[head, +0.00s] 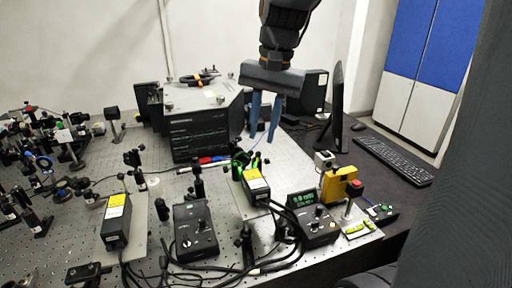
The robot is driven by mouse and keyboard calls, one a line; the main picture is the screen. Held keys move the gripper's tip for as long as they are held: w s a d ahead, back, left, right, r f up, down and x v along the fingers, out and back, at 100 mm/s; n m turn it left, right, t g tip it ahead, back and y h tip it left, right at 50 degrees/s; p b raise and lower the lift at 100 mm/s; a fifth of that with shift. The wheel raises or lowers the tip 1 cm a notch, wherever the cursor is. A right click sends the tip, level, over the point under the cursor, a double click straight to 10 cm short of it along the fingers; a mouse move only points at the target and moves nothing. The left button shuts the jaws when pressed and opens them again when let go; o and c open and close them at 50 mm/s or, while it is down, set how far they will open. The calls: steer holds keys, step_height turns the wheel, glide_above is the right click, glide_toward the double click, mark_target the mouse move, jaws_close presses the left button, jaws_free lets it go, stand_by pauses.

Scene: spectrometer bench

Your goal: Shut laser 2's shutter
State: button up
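Two black laser heads with yellow labels stand on the bench in the head view: a left laser head (116,222) and a right laser head (255,187). I cannot read which is laser 2. Green glow shows on small optics (243,160) just beyond the right head. Any shutter is too small to make out. A left control box (195,231) has no visible lit display; a right control box (313,222) has a green lit display. My gripper (263,136) points down above the far part of the bench, beyond the right head. Its blue fingers are apart, with nothing visible between them.
A large dark instrument box (201,135) stands left of my gripper. A monitor (338,108) and keyboard (393,158) are at the right. A yellow device (338,186) with a red button stands near the right box. Cables and optic posts crowd the front and left.

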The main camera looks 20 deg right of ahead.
mark_target(258, 153)
steer(key=f, duration=0.4)
steer(key=a+f+p, duration=0.1)
steer(key=f, duration=0.1)
steer(key=shift+w+f, duration=0.2)
steer(key=shift+f, duration=0.2)
steer(key=shift+c, duration=0.4)
jaws_close()
steer(key=shift+r, duration=0.1)
